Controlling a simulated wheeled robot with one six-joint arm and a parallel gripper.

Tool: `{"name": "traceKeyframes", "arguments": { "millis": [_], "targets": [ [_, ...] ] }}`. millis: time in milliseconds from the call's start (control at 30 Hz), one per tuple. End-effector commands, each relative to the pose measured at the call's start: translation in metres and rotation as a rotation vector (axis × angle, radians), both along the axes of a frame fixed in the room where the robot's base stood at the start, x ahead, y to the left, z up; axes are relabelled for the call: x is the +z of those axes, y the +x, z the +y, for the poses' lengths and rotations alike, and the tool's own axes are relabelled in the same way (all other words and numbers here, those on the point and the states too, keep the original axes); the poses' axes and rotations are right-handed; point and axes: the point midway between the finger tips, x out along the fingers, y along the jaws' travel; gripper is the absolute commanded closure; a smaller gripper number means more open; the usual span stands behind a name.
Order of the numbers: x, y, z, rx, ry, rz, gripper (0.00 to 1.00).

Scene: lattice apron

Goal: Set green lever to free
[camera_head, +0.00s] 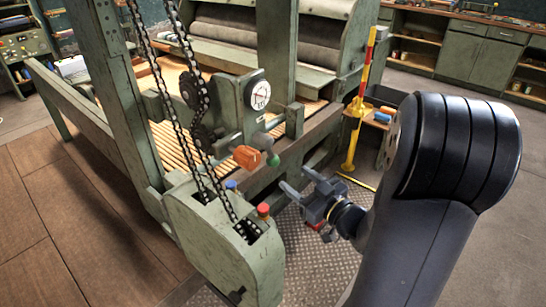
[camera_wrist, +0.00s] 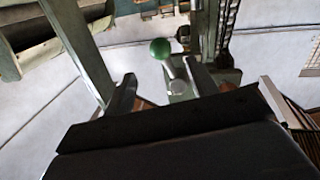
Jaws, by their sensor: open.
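The green lever shows as a round green knob (camera_head: 272,159) on the side of the green machine, right of an orange handle. In the wrist view the green knob (camera_wrist: 160,48) sits on a short pale rod that runs down to a round grey pivot. My gripper (camera_head: 296,178) is open and empty, a little to the right of and below the knob in the head view. In the wrist view my gripper's fingers (camera_wrist: 157,73) stand either side of the rod's line, with the knob beyond their tips. No contact is visible. I cannot read any lever position marking.
The orange handle (camera_head: 246,157) is close beside the green knob. A green housing (camera_head: 215,240) with a red button (camera_head: 263,209), a blue button (camera_head: 231,185) and chains stands at front left. A yellow post (camera_head: 352,145) stands behind my gripper. Metal tread floor (camera_head: 320,258) lies below.

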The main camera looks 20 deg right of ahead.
Motion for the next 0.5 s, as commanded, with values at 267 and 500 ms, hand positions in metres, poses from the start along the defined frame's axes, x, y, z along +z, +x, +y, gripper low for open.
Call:
{"name": "traceKeyframes", "arguments": {
  "millis": [267,500],
  "targets": [
    [0.0,0.038,0.02,0.005,-0.001,0.001,0.45],
    [0.0,0.073,0.035,0.002,-0.001,0.001,0.45]
  ]
}}
